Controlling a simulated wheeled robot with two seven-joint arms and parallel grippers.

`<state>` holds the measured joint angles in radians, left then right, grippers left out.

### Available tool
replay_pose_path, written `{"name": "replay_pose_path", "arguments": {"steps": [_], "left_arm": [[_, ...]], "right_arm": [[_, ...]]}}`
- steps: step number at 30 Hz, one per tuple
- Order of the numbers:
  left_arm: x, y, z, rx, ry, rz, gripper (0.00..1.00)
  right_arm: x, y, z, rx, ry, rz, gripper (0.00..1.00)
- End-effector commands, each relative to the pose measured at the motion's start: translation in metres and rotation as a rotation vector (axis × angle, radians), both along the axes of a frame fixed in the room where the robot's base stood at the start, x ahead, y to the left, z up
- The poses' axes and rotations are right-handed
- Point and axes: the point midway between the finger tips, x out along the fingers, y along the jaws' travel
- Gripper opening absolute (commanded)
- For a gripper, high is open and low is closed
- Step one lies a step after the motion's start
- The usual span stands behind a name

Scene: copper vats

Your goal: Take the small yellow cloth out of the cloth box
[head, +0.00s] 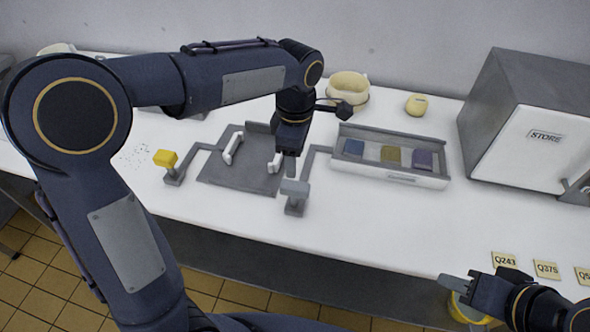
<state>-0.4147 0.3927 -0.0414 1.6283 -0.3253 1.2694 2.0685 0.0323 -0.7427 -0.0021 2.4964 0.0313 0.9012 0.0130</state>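The cloth box (432,182) is a low, open-topped grey and white tray on the white counter, right of centre. My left gripper (289,165) points down left of the cloth box, over the right side of a grey plate, apart from the cloths. Its fingers are mostly hidden. My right gripper (458,282) is low at the right, near the counter's front edge, apart from the box. Its finger gap is not clear.
A STORE cabinet (545,140) stands right. A cream pot (348,88) stands behind. Labels (504,260) lie at the front right.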

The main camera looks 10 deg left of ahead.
Motion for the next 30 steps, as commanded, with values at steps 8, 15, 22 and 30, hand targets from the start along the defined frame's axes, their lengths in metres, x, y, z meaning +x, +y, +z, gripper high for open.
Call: {"name": "replay_pose_path", "arguments": {"steps": [8,15,22,30], "left_arm": [[-0.001,0.001,-0.055,0.001,0.007,-0.001,0.56],[-0.001,0.001,-0.091,0.000,0.004,-0.001,0.56],[0.000,0.001,-0.103,-0.001,0.000,-0.001,0.56],[0.000,0.001,-0.104,-0.001,0.000,-0.002,0.54]], "right_arm": [[0.000,0.000,0.000,0.000,0.000,0.000,0.36],[0.000,0.000,0.000,0.000,0.000,0.000,0.36],[0.000,0.000,0.000,0.000,0.000,0.000,0.36],[0.000,0.000,0.000,0.000,0.000,0.000,0.36]]}}
